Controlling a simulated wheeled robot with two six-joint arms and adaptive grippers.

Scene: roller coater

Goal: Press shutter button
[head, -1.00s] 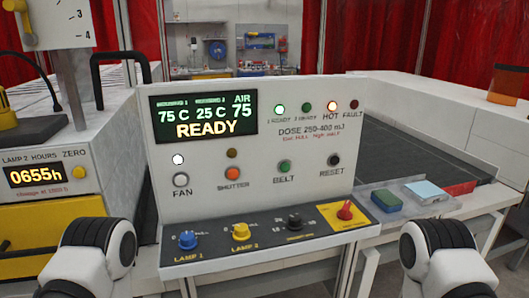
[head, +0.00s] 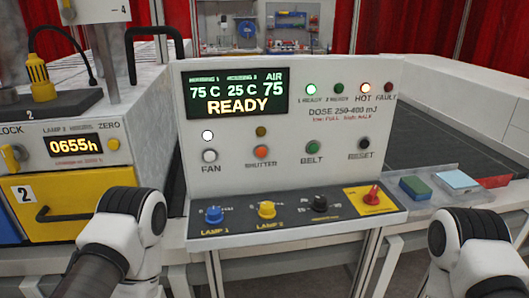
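The orange shutter button (head: 261,152) is on the white upright control panel (head: 330,185), in a row between the white fan button (head: 210,156) and the green belt button (head: 312,147). The small lamp above it (head: 261,132) is dull brown, while the lamp above the fan button is lit white. The display (head: 236,96) reads 75 C, 25 C, AIR 75 and READY. White and black links of my two arms show at the lower left and lower right, apart from the panel. Neither gripper is in view.
A sloped ledge below the panel carries a blue knob (head: 214,214), a yellow knob (head: 266,209), a black knob (head: 319,203) and a red switch (head: 372,195). A yellow drawer (head: 75,205) is at left. A green block (head: 415,187) and a light-blue block (head: 455,180) lie at right.

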